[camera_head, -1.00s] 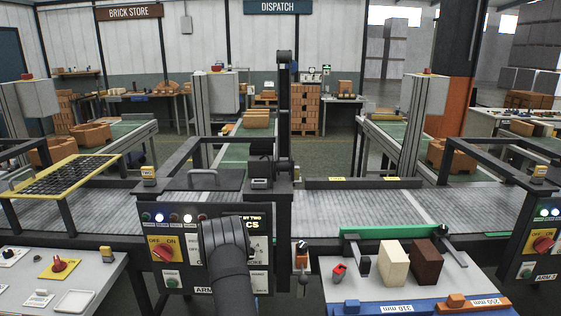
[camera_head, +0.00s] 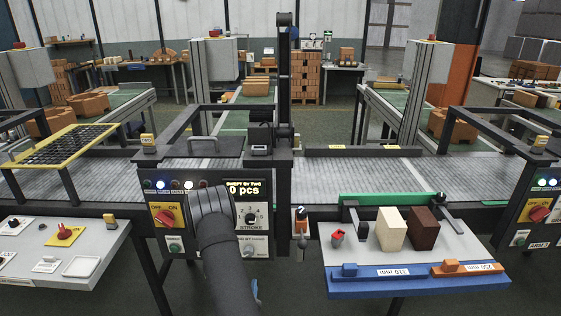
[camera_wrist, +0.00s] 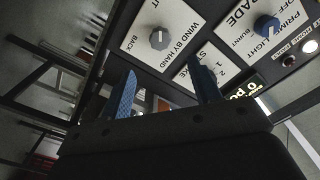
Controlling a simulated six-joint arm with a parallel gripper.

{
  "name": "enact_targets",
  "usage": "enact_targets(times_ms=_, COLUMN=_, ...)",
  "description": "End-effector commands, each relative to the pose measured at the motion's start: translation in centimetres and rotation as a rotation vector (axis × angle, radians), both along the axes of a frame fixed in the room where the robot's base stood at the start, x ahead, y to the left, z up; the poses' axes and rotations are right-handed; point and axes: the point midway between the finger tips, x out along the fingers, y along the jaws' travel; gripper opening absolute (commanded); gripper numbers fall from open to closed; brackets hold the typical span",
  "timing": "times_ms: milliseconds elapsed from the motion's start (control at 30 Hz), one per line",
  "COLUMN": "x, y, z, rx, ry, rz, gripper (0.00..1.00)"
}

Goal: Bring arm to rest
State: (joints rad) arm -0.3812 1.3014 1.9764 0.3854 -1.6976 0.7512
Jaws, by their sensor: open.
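My arm rises at the bottom middle of the head view, in front of the control panel (camera_head: 270,215). My gripper (camera_wrist: 165,92) shows in the wrist view with its two blue fingers apart and nothing between them. Beyond the fingers is a dark panel face with a white "WIND BY HAND" plate (camera_wrist: 160,36) and its grey knob, and a blue "PRIME" knob (camera_wrist: 267,24). In the head view the fingers are mostly hidden by my arm. I cannot tell how far the fingertips are from the panel.
A cream brick (camera_head: 391,229) and a dark brown brick (camera_head: 423,228) stand on the right bench (camera_head: 370,258), by a green bar (camera_head: 380,199). A conveyor (camera_head: 350,175) runs behind. A grey table with switches (camera_head: 100,250) is at left. A yellow-framed rack (camera_head: 70,145) stands behind it.

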Motion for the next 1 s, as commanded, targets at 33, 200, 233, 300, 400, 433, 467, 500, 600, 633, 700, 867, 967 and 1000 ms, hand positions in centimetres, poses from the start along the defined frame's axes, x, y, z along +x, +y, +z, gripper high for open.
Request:
enact_targets(times_ms=33, x=1.1, y=-0.1, z=0.1, rx=0.001, ry=-0.002, rz=-0.002, gripper=0.57)
enact_targets(times_ms=200, x=4.5, y=-0.1, z=0.1, rx=0.0, ry=-0.004, rz=-0.002, gripper=0.57)
enact_targets(times_ms=233, x=5.1, y=-0.1, z=0.1, rx=0.0, ry=-0.002, rz=-0.002, gripper=0.57)
enact_targets(times_ms=300, x=6.5, y=-0.1, z=0.1, rx=0.001, ry=-0.002, rz=-0.001, gripper=0.57)
enact_targets(times_ms=400, x=8.5, y=-0.1, z=0.1, rx=0.0, ry=-0.003, rz=-0.001, gripper=0.57)
enact_targets(times_ms=433, x=9.1, y=0.0, z=0.0, rx=0.0, ry=-0.003, rz=-0.001, gripper=0.57)
enact_targets(times_ms=467, x=9.7, y=0.0, z=0.1, rx=0.0, ry=-0.003, rz=-0.001, gripper=0.57)
enact_targets(times_ms=500, x=10.5, y=0.0, z=0.0, rx=0.0, ry=-0.002, rz=-0.001, gripper=0.57)
enact_targets(times_ms=600, x=11.5, y=0.0, z=0.0, rx=-0.037, ry=0.002, rz=0.001, gripper=0.57)
enact_targets(times_ms=633, x=11.4, y=0.0, z=0.0, rx=-0.064, ry=0.002, rz=0.001, gripper=0.57)
enact_targets(times_ms=700, x=11.4, y=0.0, z=0.0, rx=-0.123, ry=0.002, rz=0.001, gripper=0.57)
enact_targets(times_ms=867, x=11.4, y=-0.1, z=0.0, rx=-0.257, ry=0.002, rz=0.001, gripper=0.57)
enact_targets(times_ms=967, x=11.4, y=-0.1, z=0.0, rx=-0.341, ry=0.001, rz=0.001, gripper=0.57)
enact_targets(times_ms=1000, x=11.4, y=-0.1, z=0.0, rx=-0.375, ry=0.001, rz=0.001, gripper=0.57)
